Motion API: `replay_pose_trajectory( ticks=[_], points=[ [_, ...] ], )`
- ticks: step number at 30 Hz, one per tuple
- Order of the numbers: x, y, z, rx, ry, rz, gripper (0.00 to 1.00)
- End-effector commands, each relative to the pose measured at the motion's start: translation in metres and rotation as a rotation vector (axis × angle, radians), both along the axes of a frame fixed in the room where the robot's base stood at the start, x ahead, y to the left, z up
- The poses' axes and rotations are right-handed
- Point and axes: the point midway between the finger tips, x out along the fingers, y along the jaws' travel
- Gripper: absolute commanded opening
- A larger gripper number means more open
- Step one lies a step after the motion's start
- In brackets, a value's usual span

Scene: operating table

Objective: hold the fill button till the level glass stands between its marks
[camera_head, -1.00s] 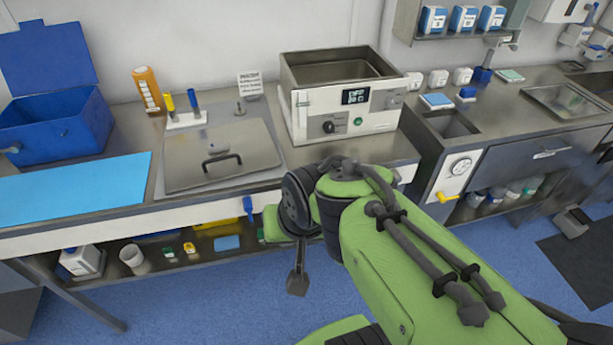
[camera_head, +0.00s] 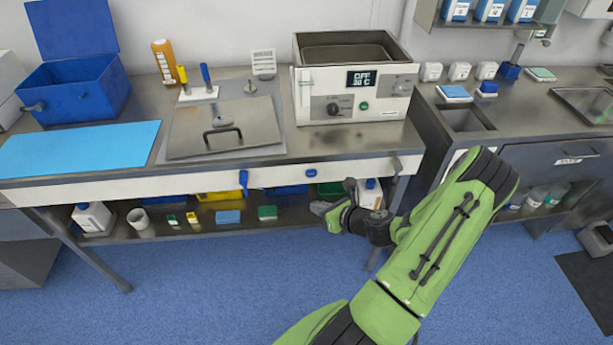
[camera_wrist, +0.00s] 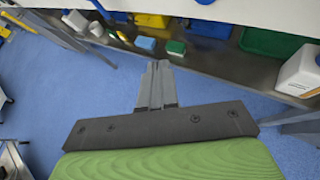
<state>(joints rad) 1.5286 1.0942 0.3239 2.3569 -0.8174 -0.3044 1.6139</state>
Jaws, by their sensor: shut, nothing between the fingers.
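A white bath unit (camera_head: 355,90) with an open metal basin, a dark display, a black knob and a green button (camera_head: 364,106) stands on the bench. A round blue button (camera_head: 311,173) is on the white front panel below the bench top; its label is too small to read. A blue lever (camera_head: 243,181) hangs left of it. I cannot make out a level glass or its marks. My gripper (camera_head: 322,209) is below the blue button, at lower shelf height, touching nothing visible. In the wrist view its fingers (camera_wrist: 156,75) are together and empty.
The lower shelf (camera_head: 180,229) holds bottles, a cup and small coloured boxes. A metal lid (camera_head: 225,130) lies on the bench, left of the bath unit. A blue bin (camera_head: 75,90) and blue mat (camera_head: 80,148) are further left. The blue floor in front is clear.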

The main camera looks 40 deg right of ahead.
Motion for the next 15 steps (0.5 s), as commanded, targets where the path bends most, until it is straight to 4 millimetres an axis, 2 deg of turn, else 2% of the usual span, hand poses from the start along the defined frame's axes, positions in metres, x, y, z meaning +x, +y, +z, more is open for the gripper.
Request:
replay_pose_trajectory(
  ticks=[3,11,15],
  points=[
    [-0.0019,-0.0053,-0.0028,0.038,-0.011,-0.047,0.00],
    [-0.0014,-0.0049,-0.0024,0.035,-0.009,-0.042,0.00],
    [0.0064,-0.0097,-0.0020,0.030,-0.010,-0.038,0.00]
  ],
)
